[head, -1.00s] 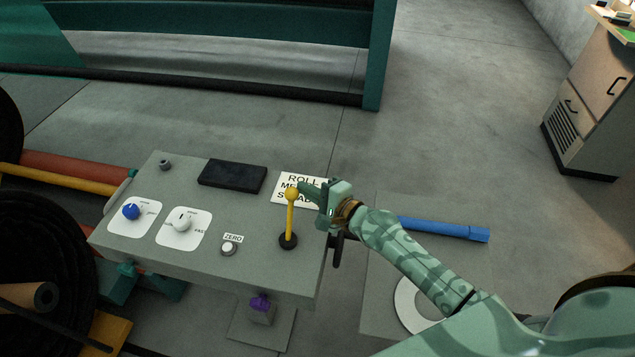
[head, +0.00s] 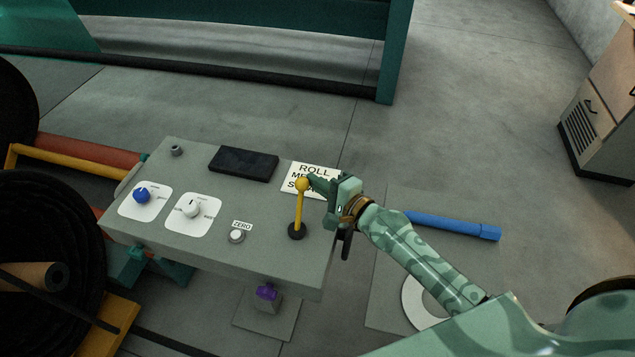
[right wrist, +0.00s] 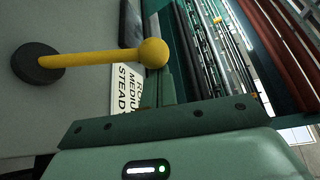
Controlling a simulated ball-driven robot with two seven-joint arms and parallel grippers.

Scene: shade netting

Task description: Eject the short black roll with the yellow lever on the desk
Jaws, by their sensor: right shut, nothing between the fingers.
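The yellow lever (head: 299,211) stands nearly upright on a black round base near the right end of the grey desk (head: 270,262). It has a yellow ball knob. My right gripper (head: 314,184) is shut and empty, its fingertips close beside the knob on the right; I cannot tell whether they touch. In the right wrist view the lever (right wrist: 95,58) lies across the upper left, with its knob just beyond my dark green finger (right wrist: 160,125). A black roll (head: 60,225) with a brown core (head: 30,277) is at the left edge, partly cut off. My left gripper is not in view.
The desk also bears a blue knob (head: 141,195), a white knob (head: 191,210), a ZERO button (head: 237,237), a black flat box (head: 243,163) and a label card (head: 299,180). A purple-topped pedal (head: 267,293) is below. A blue tube (head: 455,225) lies right.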

